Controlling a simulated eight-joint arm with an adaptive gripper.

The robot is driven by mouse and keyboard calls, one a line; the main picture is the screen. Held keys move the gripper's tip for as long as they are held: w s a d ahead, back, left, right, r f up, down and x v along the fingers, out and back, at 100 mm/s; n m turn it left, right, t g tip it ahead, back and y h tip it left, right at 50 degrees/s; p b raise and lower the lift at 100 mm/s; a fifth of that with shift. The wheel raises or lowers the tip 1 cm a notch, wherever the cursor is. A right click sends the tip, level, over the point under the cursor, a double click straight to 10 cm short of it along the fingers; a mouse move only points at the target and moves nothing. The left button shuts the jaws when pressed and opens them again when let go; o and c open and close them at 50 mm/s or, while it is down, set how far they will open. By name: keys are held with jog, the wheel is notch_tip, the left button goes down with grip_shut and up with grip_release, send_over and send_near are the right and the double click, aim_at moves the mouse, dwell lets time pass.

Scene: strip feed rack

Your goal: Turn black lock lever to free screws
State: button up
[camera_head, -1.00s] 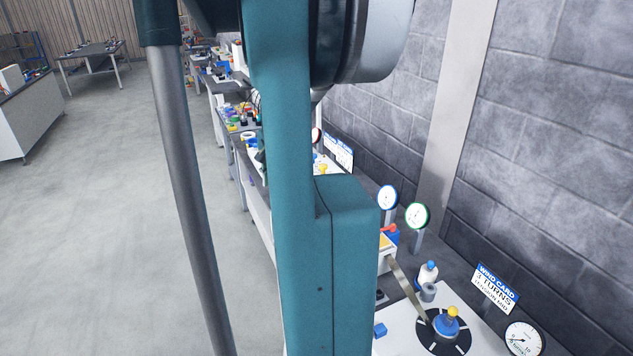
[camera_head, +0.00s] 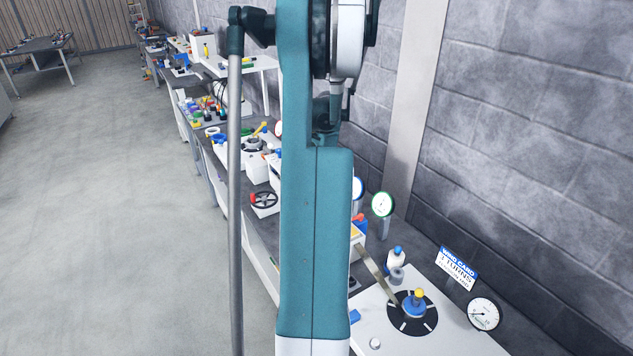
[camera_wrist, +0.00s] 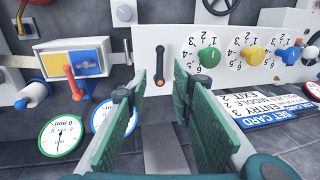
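A black lever (camera_wrist: 159,62) with an orange lower end stands upright in the picture on a white panel (camera_wrist: 145,38) in the wrist view. I take it for the black lock lever. Numbered dials with a green knob (camera_wrist: 208,57), a yellow knob (camera_wrist: 256,56) and a blue knob (camera_wrist: 295,54) sit to its right. I cannot make out screws. My gripper (camera_wrist: 160,90) is open, its green-padded fingers apart with nothing between them. The lever shows beyond the gap, apparently untouched. In the head view my arm hides the gripper and the lever.
A box (camera_wrist: 86,62) with yellow and blue faces and a red lever stands left in the wrist view, near two gauges (camera_wrist: 60,137). A SET CARD sign (camera_wrist: 265,110) lies right. In the head view, the bench holds a black dial (camera_head: 432,319); a wall (camera_head: 520,130) rises behind.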

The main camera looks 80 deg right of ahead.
jog(key=shift+f, duration=0.1)
dwell(0.3)
jog(key=shift+w+d+f, duration=0.15)
jog(key=shift+d+f, duration=0.05)
jog(key=shift+f, duration=1.05)
jog(key=shift+w+d+f, duration=0.15)
jog(key=shift+w+f, duration=0.05)
jog(key=shift+f, duration=1.05)
jog(key=shift+w+d+f, duration=0.15)
jog(key=shift+d+f, duration=0.05)
jog(key=shift+f, duration=1.05)
grip_shut()
